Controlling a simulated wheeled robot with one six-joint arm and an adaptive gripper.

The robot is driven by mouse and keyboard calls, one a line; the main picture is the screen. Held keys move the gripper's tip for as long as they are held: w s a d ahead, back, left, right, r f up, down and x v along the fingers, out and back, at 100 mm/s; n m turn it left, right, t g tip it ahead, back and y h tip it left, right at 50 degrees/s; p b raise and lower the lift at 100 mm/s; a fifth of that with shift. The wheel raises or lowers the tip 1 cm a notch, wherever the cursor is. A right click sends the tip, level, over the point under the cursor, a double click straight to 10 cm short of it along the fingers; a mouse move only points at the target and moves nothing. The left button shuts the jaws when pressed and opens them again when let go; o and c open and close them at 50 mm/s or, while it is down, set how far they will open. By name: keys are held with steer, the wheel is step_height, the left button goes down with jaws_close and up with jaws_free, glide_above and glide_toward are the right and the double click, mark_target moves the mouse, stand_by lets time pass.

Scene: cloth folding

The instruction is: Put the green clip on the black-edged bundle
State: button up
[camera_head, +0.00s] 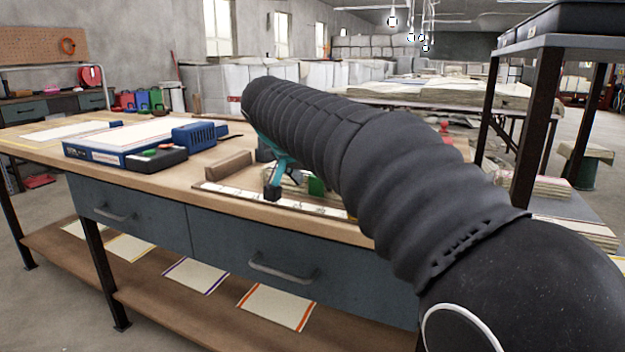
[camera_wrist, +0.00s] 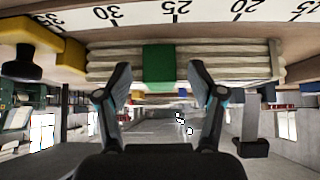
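A green block-like piece, which looks like the green clip (camera_wrist: 158,65), shows in the wrist view between my fingers. It covers the middle of the facing side of a stack of pale folded layers (camera_wrist: 225,68). I cannot tell whether it grips the stack or stands in front of it. No black edge shows on this stack. My gripper (camera_wrist: 160,82) is open, with a finger on either side of the green piece and a gap to each. In the head view, green (camera_head: 316,186) shows beside my gripper's dark fingertip (camera_head: 272,192); my arm hides much of the area.
A ruler strip (camera_head: 240,196) runs along the table's front edge. A wooden block (camera_head: 228,166) and a blue-and-white box (camera_head: 120,146) with a dark device (camera_head: 156,160) lie to the left. Coloured-edged sheets (camera_head: 277,306) lie below.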

steer(key=v, duration=1.1)
steer(key=s+d+f+n+g, duration=0.1)
steer(key=s+d+f, duration=0.25)
steer(key=d, duration=0.25)
steer(key=s+d+f+n+y, duration=0.1)
steer(key=s+d+f, duration=0.2)
steer(key=s+d, duration=0.15)
steer(key=s+d+f+n+g, duration=0.1)
steer(key=s+d+f, duration=0.2)
steer(key=d, duration=0.3)
steer(key=s+d+f+y, duration=0.1)
steer(key=s+d+f, duration=0.2)
steer(key=s+f, duration=0.4)
steer(key=s+d+f+n+y+p, duration=0.1)
steer(key=s+d+f, duration=0.3)
steer(key=s+f, duration=0.3)
step_height(320, 180, down, 3)
steer(key=shift+s+d+r, duration=0.15)
steer(key=shift+d+r, duration=0.05)
steer(key=shift+r, duration=0.05)
